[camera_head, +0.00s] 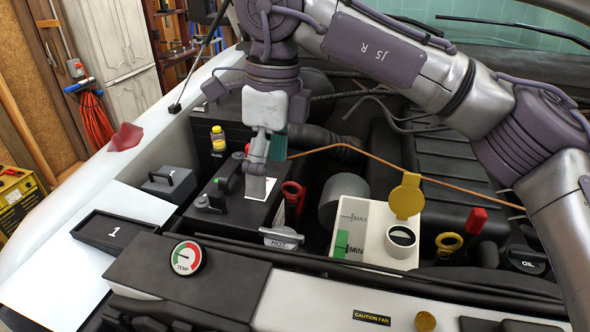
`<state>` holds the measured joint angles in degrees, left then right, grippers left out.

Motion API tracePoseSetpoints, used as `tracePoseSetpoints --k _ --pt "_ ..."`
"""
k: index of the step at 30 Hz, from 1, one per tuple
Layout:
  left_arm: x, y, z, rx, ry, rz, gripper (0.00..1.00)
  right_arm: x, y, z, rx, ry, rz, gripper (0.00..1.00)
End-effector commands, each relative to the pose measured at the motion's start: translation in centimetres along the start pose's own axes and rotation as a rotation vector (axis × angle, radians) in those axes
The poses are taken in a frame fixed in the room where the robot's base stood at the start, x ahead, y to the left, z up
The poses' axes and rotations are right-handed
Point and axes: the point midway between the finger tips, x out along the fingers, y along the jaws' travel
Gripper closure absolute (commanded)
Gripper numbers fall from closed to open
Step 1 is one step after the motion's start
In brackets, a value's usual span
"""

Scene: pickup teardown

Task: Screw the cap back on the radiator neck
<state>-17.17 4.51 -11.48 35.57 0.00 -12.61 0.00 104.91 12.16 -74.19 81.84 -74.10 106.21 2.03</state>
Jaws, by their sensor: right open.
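A silver cap marked HOT (281,238) sits near the front edge of the engine bay, just behind the black front panel. It looks roughly level. The radiator neck under it is hidden, so I cannot tell whether the cap is seated or screwed down. My right gripper (257,185) points down over the black battery area, above and slightly left of the cap in the picture. It is open, seen nearly edge-on, and apart from the cap. I see nothing held in it. My left gripper is out of view.
A white coolant tank (365,230) with a raised yellow lid (407,198) stands right of the cap. A red pull handle (293,193) rises close behind the cap. A temperature gauge (187,257) and a black tray marked 1 (82,232) lie left.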

Motion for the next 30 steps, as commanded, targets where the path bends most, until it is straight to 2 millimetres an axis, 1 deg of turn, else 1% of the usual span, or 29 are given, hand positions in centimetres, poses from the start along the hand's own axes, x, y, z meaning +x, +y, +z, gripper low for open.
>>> tracePoseSetpoints --k 3,5,8,11,18,24,27,30 --pt "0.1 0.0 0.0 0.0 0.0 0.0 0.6 0.1 -0.8 -1.1 0.016 0.063 -0.053 0.08" --pt "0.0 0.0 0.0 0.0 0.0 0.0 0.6 0.3 -1.0 -1.3 0.019 0.074 -0.061 0.08" --pt "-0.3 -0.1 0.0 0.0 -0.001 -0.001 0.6 1.1 -1.1 -1.4 0.019 0.075 -0.059 0.08" --pt "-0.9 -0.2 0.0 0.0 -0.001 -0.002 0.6 2.6 -1.1 -1.5 0.018 0.074 -0.057 0.08" --pt "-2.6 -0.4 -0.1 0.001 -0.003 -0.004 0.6 7.3 -1.3 -1.8 0.017 0.073 -0.053 0.08" --pt "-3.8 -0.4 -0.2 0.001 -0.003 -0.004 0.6 10.8 -1.5 -2.1 0.017 0.073 -0.054 0.08" --pt "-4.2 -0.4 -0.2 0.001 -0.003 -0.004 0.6 12.1 -1.6 -2.1 0.017 0.072 -0.055 0.08" --pt "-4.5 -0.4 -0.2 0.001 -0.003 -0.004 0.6 13.0 -1.7 -2.2 0.017 0.07 -0.056 0.08"
